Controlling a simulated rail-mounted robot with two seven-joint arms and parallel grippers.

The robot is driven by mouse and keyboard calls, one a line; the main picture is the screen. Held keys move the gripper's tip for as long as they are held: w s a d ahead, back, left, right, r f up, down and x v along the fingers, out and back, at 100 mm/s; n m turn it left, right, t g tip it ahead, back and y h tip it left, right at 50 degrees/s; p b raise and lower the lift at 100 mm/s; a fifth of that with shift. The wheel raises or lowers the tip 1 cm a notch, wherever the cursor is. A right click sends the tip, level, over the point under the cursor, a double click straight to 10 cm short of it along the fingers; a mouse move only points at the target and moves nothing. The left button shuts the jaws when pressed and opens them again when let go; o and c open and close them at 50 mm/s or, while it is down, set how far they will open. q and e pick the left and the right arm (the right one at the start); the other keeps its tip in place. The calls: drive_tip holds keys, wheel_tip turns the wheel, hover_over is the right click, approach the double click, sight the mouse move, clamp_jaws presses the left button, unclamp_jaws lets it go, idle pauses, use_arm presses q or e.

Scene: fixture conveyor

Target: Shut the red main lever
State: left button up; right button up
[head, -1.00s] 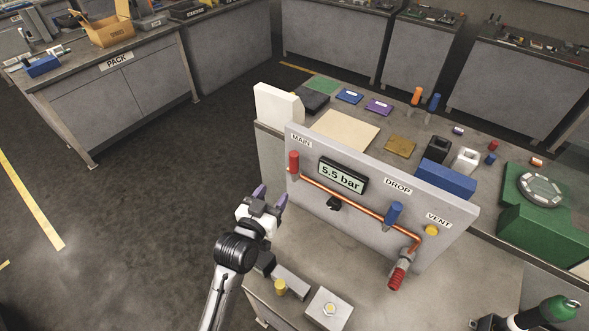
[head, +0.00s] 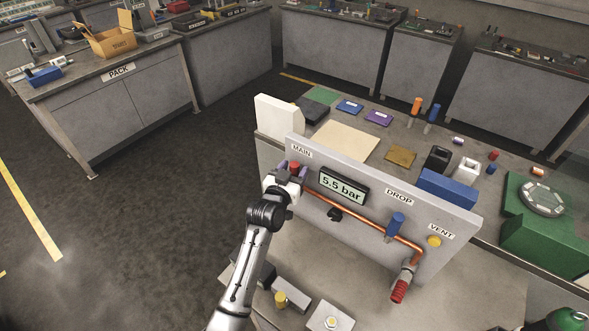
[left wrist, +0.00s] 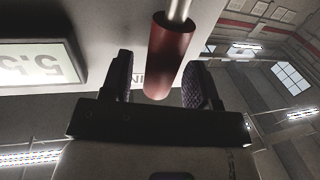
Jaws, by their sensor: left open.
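The red main lever (head: 295,166) is on the grey panel (head: 440,240), under the MAIN label (head: 301,151). In the head view my left gripper (head: 288,168) is at the lever and hides most of it. In the left wrist view the red lever grip (left wrist: 171,55) stands between the two open fingers (left wrist: 160,85), with a gap visible on each side. The gauge (head: 343,186) reads 5.5 bar. My right gripper is not in view.
A copper pipe (head: 345,213) runs along the panel to the blue DROP lever (head: 395,226) and a red-tipped fitting (head: 400,289). The yellow VENT button (head: 434,242) is at the right.

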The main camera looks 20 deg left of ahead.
use_arm(q)
drive_tip(key=shift+w, duration=0.35)
drive_tip(key=shift+c, duration=0.5)
clamp_jaws()
